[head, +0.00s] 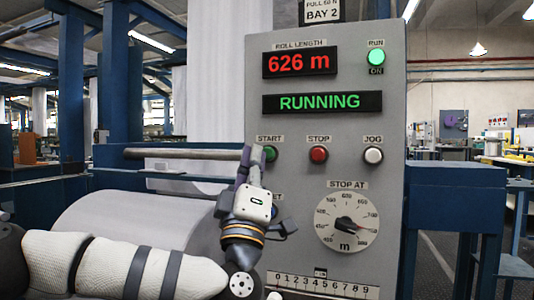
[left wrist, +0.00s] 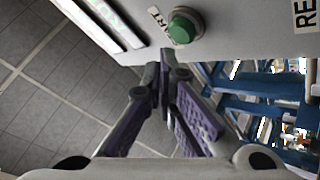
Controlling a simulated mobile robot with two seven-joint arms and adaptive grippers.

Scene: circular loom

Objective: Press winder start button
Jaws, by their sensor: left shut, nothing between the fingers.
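The grey winder control panel (head: 330,120) stands upright in the middle of the head view. Its green START button (head: 270,153) is at the left, partly behind my left gripper (head: 250,158). The START button (left wrist: 185,25) also shows whole at the top of the left wrist view. My left gripper (left wrist: 168,75) is shut and empty, its purple fingertips close together just below the button in that view. I see a small gap there; contact is not evident. The display (head: 322,102) reads RUNNING and the green RUN lamp (head: 376,57) is lit. My right gripper is out of view.
A red STOP button (head: 318,154) and a white JOG button (head: 373,155) sit right of START. A STOP AT dial (head: 347,222) is below. The length display (head: 299,63) reads 626 m. A large pale roll (head: 130,222) lies left of the panel.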

